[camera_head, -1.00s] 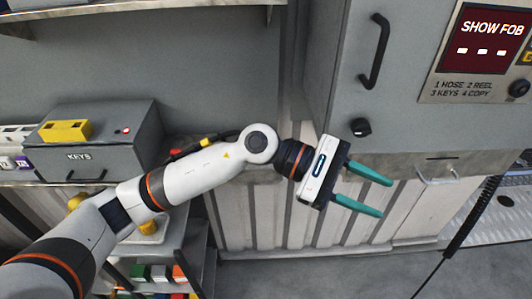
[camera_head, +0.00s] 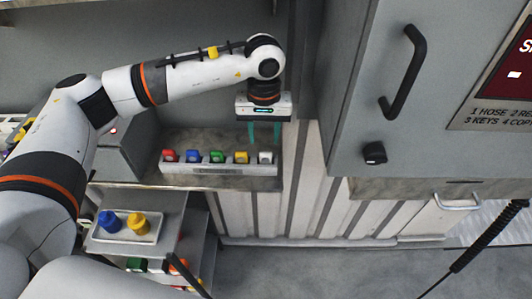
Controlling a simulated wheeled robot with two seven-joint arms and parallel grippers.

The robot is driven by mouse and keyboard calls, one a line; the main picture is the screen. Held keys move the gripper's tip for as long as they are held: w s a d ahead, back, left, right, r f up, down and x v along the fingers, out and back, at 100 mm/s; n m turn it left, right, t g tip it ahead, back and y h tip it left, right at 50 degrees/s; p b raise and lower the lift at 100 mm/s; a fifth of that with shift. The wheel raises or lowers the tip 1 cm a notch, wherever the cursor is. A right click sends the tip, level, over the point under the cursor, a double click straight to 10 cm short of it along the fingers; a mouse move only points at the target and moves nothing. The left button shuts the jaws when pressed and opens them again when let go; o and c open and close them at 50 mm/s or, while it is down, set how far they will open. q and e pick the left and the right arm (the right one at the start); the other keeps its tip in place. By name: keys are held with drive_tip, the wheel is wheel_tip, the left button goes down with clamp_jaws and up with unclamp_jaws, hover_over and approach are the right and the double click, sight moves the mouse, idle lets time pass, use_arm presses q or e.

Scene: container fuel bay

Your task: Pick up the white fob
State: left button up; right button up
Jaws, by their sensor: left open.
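The white fob (camera_head: 265,158) stands at the right end of a row of fobs in a grey rack (camera_head: 222,170) on the shelf. My left gripper (camera_head: 264,132) points down over the right end of the rack, just above the white fob. Its two teal fingers are apart and nothing shows between them. Whether the fingertips reach the fob's top is hard to tell. My right gripper is not in view.
Red, blue, green and yellow (camera_head: 241,157) fobs fill the rack left of the white one. The grey cabinet (camera_head: 350,110) with a black handle stands close on the right. A tray (camera_head: 125,232) below holds a blue and a yellow item.

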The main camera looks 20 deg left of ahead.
sight(266, 152)
use_arm(q)
drive_tip(key=shift+w+f, duration=0.1)
drive_tip(key=shift+f, duration=0.85)
drive_tip(key=shift+w+f+p, duration=0.2)
drive_tip(key=shift+f+p, duration=0.1)
drive_tip(key=shift+p, duration=0.1)
wheel_tip(266, 152, down, 4)
drive_tip(key=p, duration=0.3)
drive_tip(key=shift+s+d+f, duration=0.1)
drive_tip(key=shift+f, duration=0.45)
drive_tip(key=shift+c, duration=0.3)
drive_tip(key=c, duration=0.7)
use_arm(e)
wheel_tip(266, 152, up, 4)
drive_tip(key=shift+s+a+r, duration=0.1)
use_arm(q)
drive_tip(key=shift+o, duration=0.2)
